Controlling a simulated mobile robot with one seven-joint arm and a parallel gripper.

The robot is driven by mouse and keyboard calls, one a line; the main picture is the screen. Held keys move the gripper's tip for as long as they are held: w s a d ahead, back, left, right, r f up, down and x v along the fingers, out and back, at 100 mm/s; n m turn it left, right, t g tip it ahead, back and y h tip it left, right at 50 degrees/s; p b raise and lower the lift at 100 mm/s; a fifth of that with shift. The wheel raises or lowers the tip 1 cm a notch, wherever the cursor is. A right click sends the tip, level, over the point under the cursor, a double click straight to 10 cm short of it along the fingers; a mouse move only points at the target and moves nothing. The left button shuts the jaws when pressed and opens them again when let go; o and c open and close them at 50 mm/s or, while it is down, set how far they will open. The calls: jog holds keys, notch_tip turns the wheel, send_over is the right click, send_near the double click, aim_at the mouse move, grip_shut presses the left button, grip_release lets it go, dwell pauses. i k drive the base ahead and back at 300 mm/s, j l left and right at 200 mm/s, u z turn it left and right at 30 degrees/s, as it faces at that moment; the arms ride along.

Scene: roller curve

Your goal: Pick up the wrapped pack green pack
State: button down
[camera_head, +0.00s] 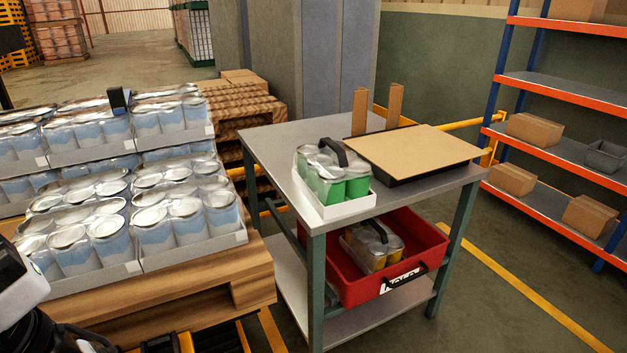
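The green pack (330,184) is several green cans under shiny clear wrap with a dark carry handle on top. It stands upright in a white tray (345,209) at the near left part of the grey table. A white and black part of my arm shows at the lower left edge, well apart from the pack. I cannot make out my gripper's fingers in this view.
A tan board (415,150) lies right of the pack, with two upright brown pieces behind it. Below, a red crate (350,290) holds a yellow wrapped pack (372,246). Blue can packs (165,230) fill the pallet at left. Orange-blue shelves (560,90) stand right.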

aim_at(334, 180)
jog(key=u, duration=0.4)
jog(key=i+l+u, duration=0.1)
jog(key=l+u, duration=1)
jog(key=l, duration=0.7)
jog(key=k+l, duration=0.1)
jog(key=l, duration=1.2)
jog(key=k+l+u, duration=0.1)
jog(key=l, duration=0.55)
jog(key=i, duration=0.45)
